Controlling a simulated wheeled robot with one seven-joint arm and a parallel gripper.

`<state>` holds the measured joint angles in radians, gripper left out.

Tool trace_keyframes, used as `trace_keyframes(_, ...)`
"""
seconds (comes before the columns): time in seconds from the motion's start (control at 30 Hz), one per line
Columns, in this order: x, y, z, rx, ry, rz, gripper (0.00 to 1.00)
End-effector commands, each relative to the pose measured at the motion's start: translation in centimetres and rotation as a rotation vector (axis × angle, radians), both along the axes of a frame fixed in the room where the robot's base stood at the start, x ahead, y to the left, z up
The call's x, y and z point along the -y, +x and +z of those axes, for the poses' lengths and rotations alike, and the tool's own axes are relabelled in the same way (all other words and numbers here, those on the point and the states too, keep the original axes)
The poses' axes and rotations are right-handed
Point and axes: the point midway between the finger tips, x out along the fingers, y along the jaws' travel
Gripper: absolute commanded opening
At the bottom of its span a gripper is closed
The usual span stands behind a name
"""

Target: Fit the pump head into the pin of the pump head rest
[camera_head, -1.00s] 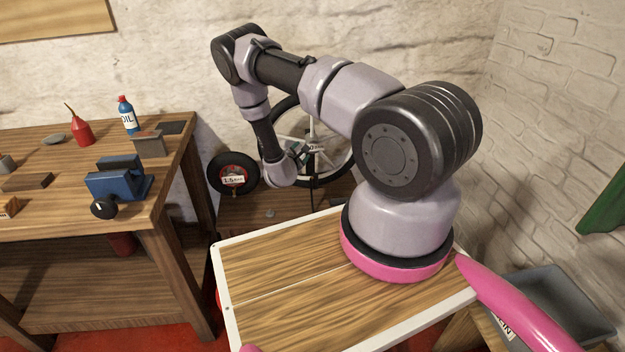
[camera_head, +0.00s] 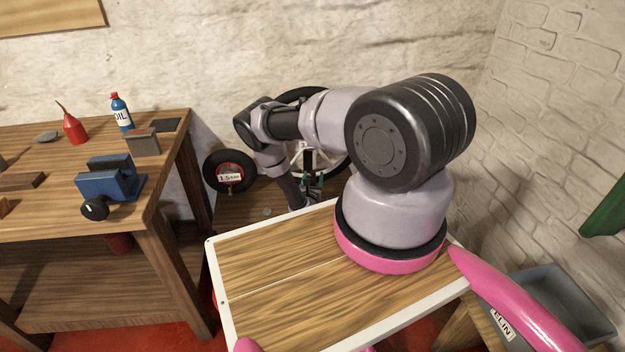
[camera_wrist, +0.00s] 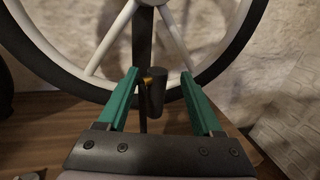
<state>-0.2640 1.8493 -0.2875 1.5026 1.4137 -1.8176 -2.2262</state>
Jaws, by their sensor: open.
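My gripper (camera_wrist: 158,75) is open in the wrist view, with its two green fingers spread. A short dark cylinder (camera_wrist: 157,98) with a small brass-coloured bit (camera_wrist: 148,80) stands between the fingers in the picture, apart from both. It looks like the pump head, but I cannot tell for sure. A thin dark upright post (camera_wrist: 142,45) rises just left of it; whether they are joined is unclear. I cannot make out the pin of the rest.
A wheel (camera_wrist: 60,72) with pale spokes stands close behind, against the stone wall. The workbench (camera_head: 60,235) at left holds a blue vise (camera_head: 110,185), an oil bottle (camera_head: 121,113) and a red oil can (camera_head: 73,128).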

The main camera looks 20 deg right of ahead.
Motion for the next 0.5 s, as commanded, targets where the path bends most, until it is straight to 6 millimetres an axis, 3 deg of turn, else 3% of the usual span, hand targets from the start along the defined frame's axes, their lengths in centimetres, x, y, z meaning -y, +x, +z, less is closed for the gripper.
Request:
trace_keyframes(0.3, 2.0, 3.9, 0.1, 0.002, 0.002, -0.004, 0.67)
trace_keyframes(0.5, 2.3, 4.6, 0.1, 0.001, 0.0, -0.001, 0.67)
